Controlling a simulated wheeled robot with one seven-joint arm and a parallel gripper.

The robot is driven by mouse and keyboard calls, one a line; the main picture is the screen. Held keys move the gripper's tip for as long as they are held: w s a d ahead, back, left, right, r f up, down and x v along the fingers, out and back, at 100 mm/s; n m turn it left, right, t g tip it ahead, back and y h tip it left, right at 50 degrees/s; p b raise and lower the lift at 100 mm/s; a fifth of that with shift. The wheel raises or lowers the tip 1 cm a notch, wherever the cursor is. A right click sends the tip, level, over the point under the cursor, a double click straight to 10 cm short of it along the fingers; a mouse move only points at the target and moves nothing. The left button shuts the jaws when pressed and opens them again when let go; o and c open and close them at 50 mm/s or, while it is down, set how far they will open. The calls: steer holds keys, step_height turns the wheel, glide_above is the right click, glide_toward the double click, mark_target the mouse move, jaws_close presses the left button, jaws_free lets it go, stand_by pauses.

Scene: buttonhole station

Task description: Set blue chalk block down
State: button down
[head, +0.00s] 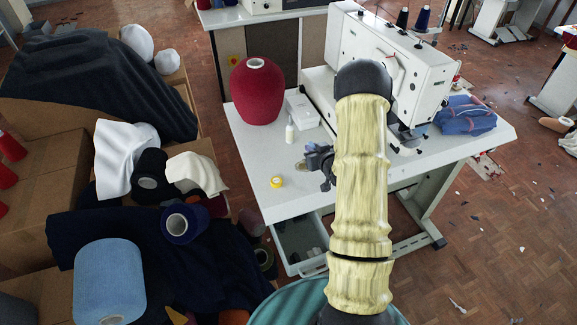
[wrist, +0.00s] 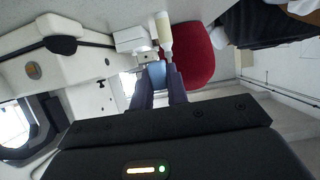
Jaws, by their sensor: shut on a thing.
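The blue chalk block (wrist: 158,76) shows in the wrist view as a small light blue piece between the two dark fingers. My gripper (wrist: 160,70) is shut on it. In the head view my gripper (head: 318,160) is over the white table (head: 285,205), left of my yellow-sleeved arm and in front of the sewing machine. The block is too small or hidden to make out there. I cannot tell how far it is above the tabletop.
A white bottle (head: 290,132), a white box (head: 303,108) and a big red thread cone (head: 257,92) stand just behind my gripper. A yellow tape roll (head: 277,182) lies near the front edge. The sewing machine (head: 375,60) is right. A drawer (head: 300,240) hangs open below.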

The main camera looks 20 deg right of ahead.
steer(key=shift+s+f, duration=0.1)
steer(key=shift+f, duration=0.35)
glide_above(311, 174)
step_height(311, 174, down, 5)
steer(key=shift+r+p, duration=0.1)
steer(key=shift+p, duration=0.3)
steer(key=shift+f+p, duration=0.3)
steer(key=shift+f, duration=1.85)
steer(key=shift+f, duration=0.1)
steer(key=c, duration=1.8)
jaws_free()
steer(key=o, duration=0.4)
